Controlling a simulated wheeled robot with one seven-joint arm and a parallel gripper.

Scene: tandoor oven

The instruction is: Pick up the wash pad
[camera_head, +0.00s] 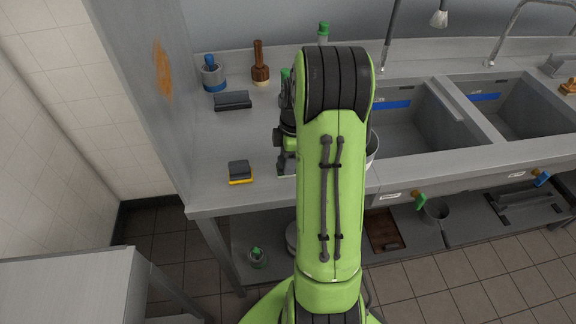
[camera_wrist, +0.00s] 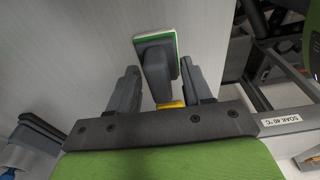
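My gripper (camera_wrist: 160,75) is open above the counter, with its two dark fingers well apart. Between and beyond them in the wrist view is a pad with a dark grey grip and a green-and-white base (camera_wrist: 156,47). The fingers lie on either side of the grip; I see no firm contact. In the head view this pad is mostly hidden under my gripper (camera_head: 286,160). A second pad, black on yellow (camera_head: 240,172), lies on the counter to its left. A yellow piece (camera_wrist: 171,104) shows between my fingers near the palm. I cannot tell which pad is the wash pad.
A black block-like brush (camera_head: 232,100), a blue-handled brush in a grey pot (camera_head: 213,77) and a wooden-handled brush (camera_head: 260,65) stand farther back on the counter (camera_head: 215,140). Sink basins (camera_head: 405,135) are to the right. A metal side wall bounds the left.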

